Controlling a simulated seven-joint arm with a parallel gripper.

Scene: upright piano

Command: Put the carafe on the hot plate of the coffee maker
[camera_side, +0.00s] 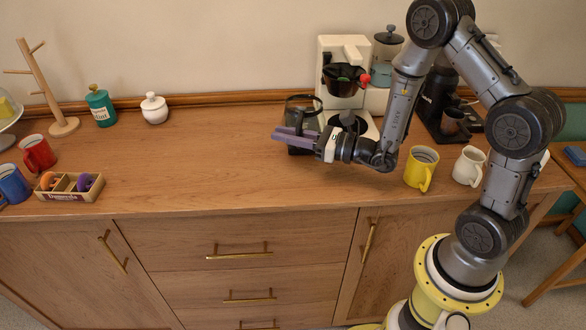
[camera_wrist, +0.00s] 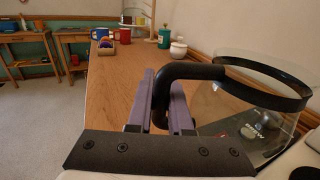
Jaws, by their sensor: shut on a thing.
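The carafe (camera_side: 303,108) is clear glass with a black rim and black handle. In the side view it is just left of the white coffee maker (camera_side: 326,52), partly behind my gripper. The wrist view shows the carafe (camera_wrist: 236,104) to the right of the fingers. My gripper (camera_side: 293,138) has purple fingers, shut on the carafe's handle (camera_wrist: 190,72), which runs between them in the wrist view. The coffee maker's dark hot plate (camera_side: 350,121) is to the right of the carafe, under a black filter basket (camera_side: 342,84). I cannot tell whether the carafe touches the counter.
A yellow mug (camera_side: 421,167) and a cream jug (camera_side: 468,166) stand at right under my arm. A black machine (camera_side: 436,98) and a grey-lidded canister (camera_side: 387,46) stand behind. The counter (camera_side: 205,165) is clear to the left, up to a small wooden tray (camera_side: 70,196).

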